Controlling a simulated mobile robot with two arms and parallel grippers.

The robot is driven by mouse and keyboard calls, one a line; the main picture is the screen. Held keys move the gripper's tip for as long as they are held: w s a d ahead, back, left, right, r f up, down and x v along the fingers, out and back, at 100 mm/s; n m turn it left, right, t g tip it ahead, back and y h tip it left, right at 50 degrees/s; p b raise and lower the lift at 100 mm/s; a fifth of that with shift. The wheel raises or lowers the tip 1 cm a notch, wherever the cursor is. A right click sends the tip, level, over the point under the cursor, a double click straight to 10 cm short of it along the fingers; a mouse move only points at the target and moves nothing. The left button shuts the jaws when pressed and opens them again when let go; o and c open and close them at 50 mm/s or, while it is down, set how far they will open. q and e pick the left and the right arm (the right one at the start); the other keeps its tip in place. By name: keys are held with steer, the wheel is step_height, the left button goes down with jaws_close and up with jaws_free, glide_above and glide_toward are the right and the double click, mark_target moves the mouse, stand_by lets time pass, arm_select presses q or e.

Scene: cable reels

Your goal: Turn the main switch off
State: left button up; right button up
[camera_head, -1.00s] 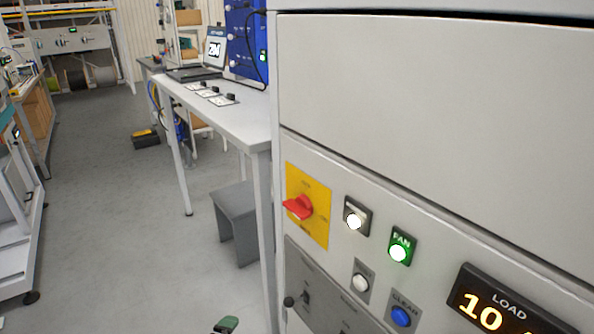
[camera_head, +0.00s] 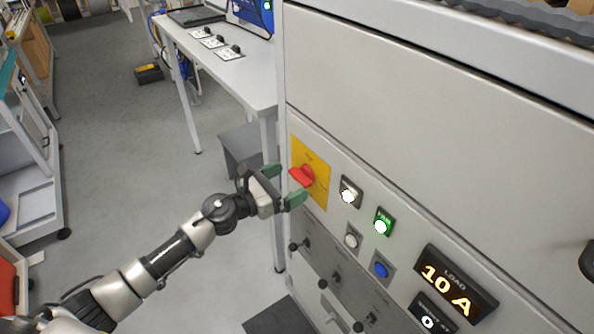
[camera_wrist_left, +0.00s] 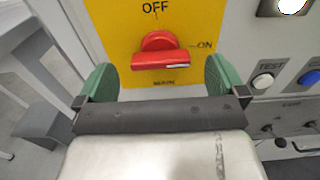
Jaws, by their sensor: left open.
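The main switch is a red rotary handle (camera_head: 302,175) on a yellow plate (camera_head: 322,186) on the grey cabinet front. In the left wrist view the red handle (camera_wrist_left: 160,55) lies crosswise, its white mark toward the ON label at right; OFF is printed above it. My left gripper (camera_head: 283,184) is open, its green fingertips just short of the handle. In the left wrist view the fingers stand to the left and right of the handle, apart from it. My right gripper is not in view.
Right of the plate are a lit white lamp (camera_head: 349,194), a green FAN lamp (camera_head: 382,222), a white TEST button (camera_head: 351,241) and a blue button (camera_head: 380,269). A display (camera_head: 452,286) reads LOAD 10 A. A table (camera_head: 232,70) stands left of the cabinet, with open floor beside it.

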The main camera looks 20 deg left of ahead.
mark_target(296, 178)
arm_select(q)
steer(key=shift+x, duration=1.6)
steer(key=shift+c, duration=0.2)
steer(key=c, duration=0.9)
